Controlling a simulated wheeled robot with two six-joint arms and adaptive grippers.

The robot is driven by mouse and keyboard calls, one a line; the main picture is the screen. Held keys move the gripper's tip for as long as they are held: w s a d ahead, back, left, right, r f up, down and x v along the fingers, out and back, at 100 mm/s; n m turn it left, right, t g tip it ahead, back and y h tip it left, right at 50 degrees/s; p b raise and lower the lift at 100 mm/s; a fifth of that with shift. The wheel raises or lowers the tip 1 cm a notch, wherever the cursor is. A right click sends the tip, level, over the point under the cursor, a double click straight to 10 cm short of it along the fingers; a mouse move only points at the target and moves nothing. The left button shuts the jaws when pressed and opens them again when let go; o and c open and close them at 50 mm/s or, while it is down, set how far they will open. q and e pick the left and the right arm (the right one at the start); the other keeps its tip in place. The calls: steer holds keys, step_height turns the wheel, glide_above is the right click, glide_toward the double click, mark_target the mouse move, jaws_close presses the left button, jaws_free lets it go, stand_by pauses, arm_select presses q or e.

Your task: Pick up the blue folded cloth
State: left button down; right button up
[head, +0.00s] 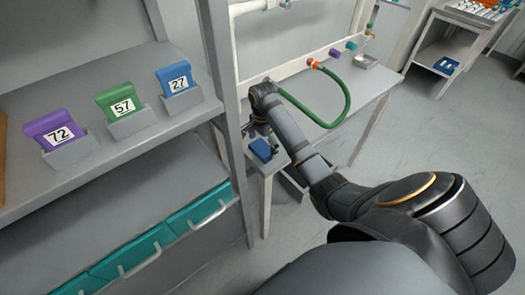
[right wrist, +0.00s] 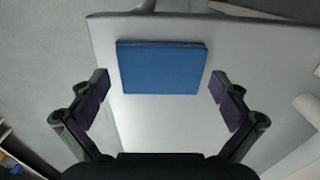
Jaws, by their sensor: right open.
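The blue folded cloth (head: 262,150) lies flat near the left end of a narrow grey table in the head view. In the right wrist view the cloth (right wrist: 160,67) is a blue rectangle near the table edge, between and a little beyond my open fingertips. My right gripper (right wrist: 159,85) is open and empty, with one finger on each side of the cloth and gaps between. In the head view my right gripper (head: 257,128) is just behind and above the cloth, partly hidden by its own wrist. My left gripper is not in view.
The table (head: 358,84) also bears a green hose (head: 345,105) on a rail and a small metal tray (head: 365,61). A shelf post (head: 224,100) stands close left of the cloth. Numbered purple, green and blue items stand on the left shelf (head: 120,163).

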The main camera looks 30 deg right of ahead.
mark_target(264, 150)
steer(key=shift+f, duration=0.4)
steer(key=c, duration=0.7)
steer(key=shift+r, duration=0.2)
steer(key=shift+r, duration=0.25)
steer(key=r, duration=0.1)
steer(key=s+r, duration=0.1)
steer(key=r, duration=0.1)
steer(key=shift+d, duration=0.1)
steer(key=s+d+p, duration=0.1)
steer(key=s+p, duration=0.1)
steer(key=s, duration=1.5)
steer(key=shift+f+p, duration=0.15)
steer(key=shift+p, duration=0.25)
steer(key=shift+d, duration=0.1)
